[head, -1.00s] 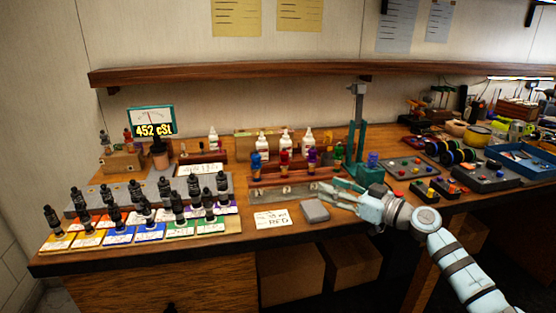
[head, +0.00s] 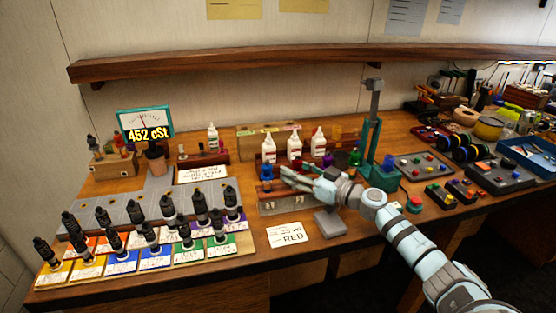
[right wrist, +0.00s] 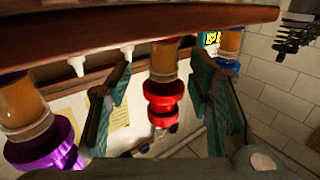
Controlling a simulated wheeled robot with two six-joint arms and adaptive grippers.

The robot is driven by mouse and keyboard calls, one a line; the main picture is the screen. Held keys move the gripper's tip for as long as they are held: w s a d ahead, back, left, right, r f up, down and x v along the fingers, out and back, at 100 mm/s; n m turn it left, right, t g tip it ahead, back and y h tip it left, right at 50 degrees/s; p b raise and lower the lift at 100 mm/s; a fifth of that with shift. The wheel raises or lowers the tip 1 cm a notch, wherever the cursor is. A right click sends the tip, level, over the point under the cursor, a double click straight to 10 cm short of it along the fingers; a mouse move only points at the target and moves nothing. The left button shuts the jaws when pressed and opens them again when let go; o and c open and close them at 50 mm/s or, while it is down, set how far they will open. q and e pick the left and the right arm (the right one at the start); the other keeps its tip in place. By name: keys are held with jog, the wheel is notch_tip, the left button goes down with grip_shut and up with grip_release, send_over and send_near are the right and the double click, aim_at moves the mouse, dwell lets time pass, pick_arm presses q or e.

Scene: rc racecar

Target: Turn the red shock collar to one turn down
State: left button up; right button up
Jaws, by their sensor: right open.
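In the right wrist view, the red shock collar (right wrist: 164,102) shows below an amber cylinder body, in the gap between my gripper's two fingers. My right gripper (head: 286,176) is open, its fingers pointing left at the row of shocks; in the wrist view its fingers (right wrist: 165,95) stand on either side of the red collar, with no clear contact. In the head view the hand mostly covers the red shock. A blue shock (head: 266,172) stands just left of the fingertips, and a purple one (right wrist: 45,145) shows at the left of the wrist view. My left gripper is out of view.
A card reading RED (head: 290,235) and a grey block (head: 330,223) lie in front of the stand. White bottles (head: 294,146) stand behind. A green press (head: 370,140) rises to the right. Several black shocks on coloured cards (head: 150,262) fill the left. A wooden shelf (head: 250,62) runs above.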

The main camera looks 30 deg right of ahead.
jog(key=shift+s+r, duration=0.15)
jog(key=shift+s, duration=0.25)
jog(key=shift+c, duration=0.7)
jog(key=shift+w, duration=0.15)
grip_shut()
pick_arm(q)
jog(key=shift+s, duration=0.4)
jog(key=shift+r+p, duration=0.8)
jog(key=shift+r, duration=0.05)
pick_arm(e)
jog(key=shift+m+h, duration=0.6)
jog(key=shift+h, duration=0.3)
jog(key=shift+t+h, duration=0.3)
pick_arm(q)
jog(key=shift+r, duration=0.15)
